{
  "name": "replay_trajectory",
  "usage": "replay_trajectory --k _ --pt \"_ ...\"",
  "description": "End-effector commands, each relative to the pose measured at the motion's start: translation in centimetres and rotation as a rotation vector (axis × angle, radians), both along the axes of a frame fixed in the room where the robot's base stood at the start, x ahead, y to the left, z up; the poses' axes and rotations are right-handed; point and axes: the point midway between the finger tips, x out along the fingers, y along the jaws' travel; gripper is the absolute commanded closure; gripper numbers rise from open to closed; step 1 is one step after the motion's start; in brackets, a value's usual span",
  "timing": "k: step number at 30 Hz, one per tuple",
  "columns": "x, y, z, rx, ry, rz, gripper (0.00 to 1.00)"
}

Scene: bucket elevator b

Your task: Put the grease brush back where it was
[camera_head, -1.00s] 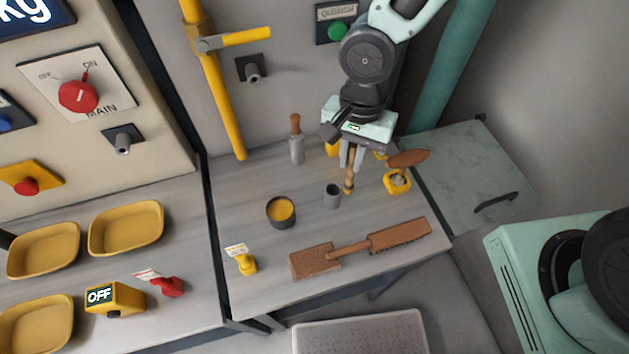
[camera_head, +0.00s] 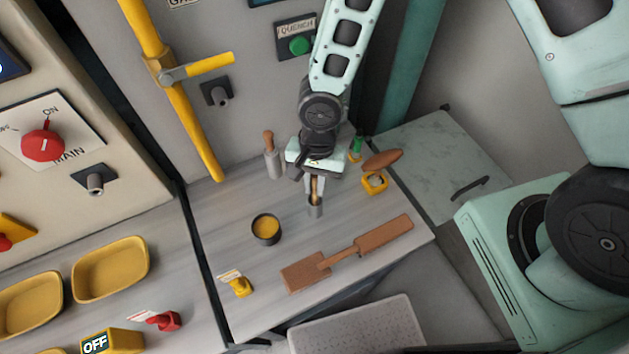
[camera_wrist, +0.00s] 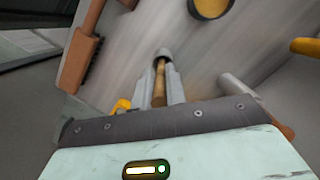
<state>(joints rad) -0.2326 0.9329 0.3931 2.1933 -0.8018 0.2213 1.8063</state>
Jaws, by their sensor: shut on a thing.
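My gripper (camera_head: 315,190) is shut on the grease brush (camera_head: 315,187), a thin stick with a tan wooden handle, held upright above the bench. The brush also shows between the fingers in the wrist view (camera_wrist: 160,82). A dark pot of yellow grease (camera_head: 266,229) stands apart to the left.
A wooden-handled metal tool (camera_head: 272,157) stands behind left. A yellow holder (camera_head: 375,184) with a brown handle is close on the right. A large brown brush (camera_head: 350,253) lies in front. A yellow tagged piece (camera_head: 240,287) is at front left. The bench (camera_head: 215,225) is bare at left.

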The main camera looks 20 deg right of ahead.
Motion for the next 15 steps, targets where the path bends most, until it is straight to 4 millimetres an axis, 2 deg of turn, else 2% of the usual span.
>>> replay_trajectory --k 12,13,15 --pt "-0.01 -0.02 -0.96 0.0 0.0 0.001 1.0" --pt "-0.01 -0.03 -0.89 0.0 0.0 0.001 0.81" --pt "-0.01 -0.03 -0.83 0.0 0.0 0.001 0.65"
